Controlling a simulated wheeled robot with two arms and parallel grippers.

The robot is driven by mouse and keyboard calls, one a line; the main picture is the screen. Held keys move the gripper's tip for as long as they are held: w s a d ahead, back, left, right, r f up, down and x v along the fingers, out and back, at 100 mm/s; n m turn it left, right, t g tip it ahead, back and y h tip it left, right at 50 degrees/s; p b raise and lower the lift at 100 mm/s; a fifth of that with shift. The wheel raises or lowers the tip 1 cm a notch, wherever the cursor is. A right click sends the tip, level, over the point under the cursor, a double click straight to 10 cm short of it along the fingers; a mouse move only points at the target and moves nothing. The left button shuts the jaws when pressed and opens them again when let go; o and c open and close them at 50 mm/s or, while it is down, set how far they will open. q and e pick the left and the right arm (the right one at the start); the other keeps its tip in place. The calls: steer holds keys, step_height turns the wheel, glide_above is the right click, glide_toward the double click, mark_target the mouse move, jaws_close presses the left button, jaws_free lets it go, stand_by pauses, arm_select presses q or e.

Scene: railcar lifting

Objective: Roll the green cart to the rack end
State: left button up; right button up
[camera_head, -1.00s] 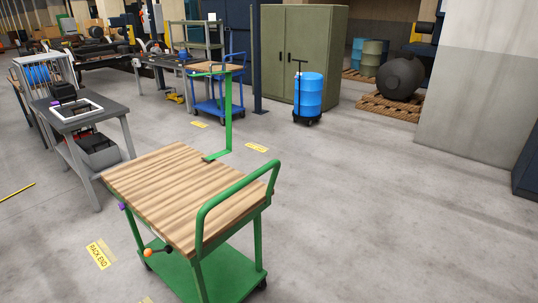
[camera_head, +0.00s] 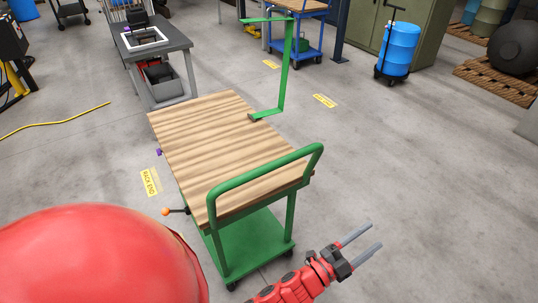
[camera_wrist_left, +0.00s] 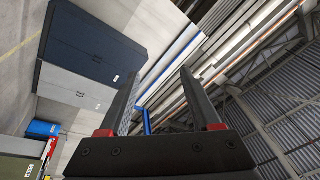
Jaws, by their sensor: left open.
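The green cart (camera_head: 252,247) stands upright on the floor in the middle of the head view. It has a striped wooden top (camera_head: 225,140), a green push handle (camera_head: 262,172) on the near side and an orange-knobbed lever (camera_head: 167,211) at its near left. A yellow RACK END floor label (camera_head: 151,181) lies left of the cart. My left gripper (camera_head: 375,236) is open and empty, right of the cart's near corner and apart from the handle. In the left wrist view its fingers (camera_wrist_left: 160,80) are spread; the cart is not seen there. My right gripper is not in view.
A grey table (camera_head: 150,44) with a bin below stands behind left. A blue cart (camera_head: 296,47) and a blue drum (camera_head: 400,46) on a dolly stand at the back. A yellow cable (camera_head: 60,124) lies on the left floor. The floor right of the cart is clear.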

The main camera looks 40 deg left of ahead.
arm_select(q)
steer(key=w+a+f+g+y+p, duration=0.1)
steer(key=w+a+f+y, duration=0.15)
steer(key=a+y, duration=0.2)
steer(key=n+g+y+p, duration=0.3)
steer(key=n+g+y, duration=0.3)
steer(key=y, duration=1)
glide_toward(273, 168)
steer(key=b+x, duration=0.5)
steer(key=x, duration=0.3)
steer(key=p+x, duration=0.1)
steer(key=x, duration=0.5)
steer(key=shift+f, duration=0.35)
steer(key=shift+w+a, duration=0.1)
steer(key=shift+w, duration=0.05)
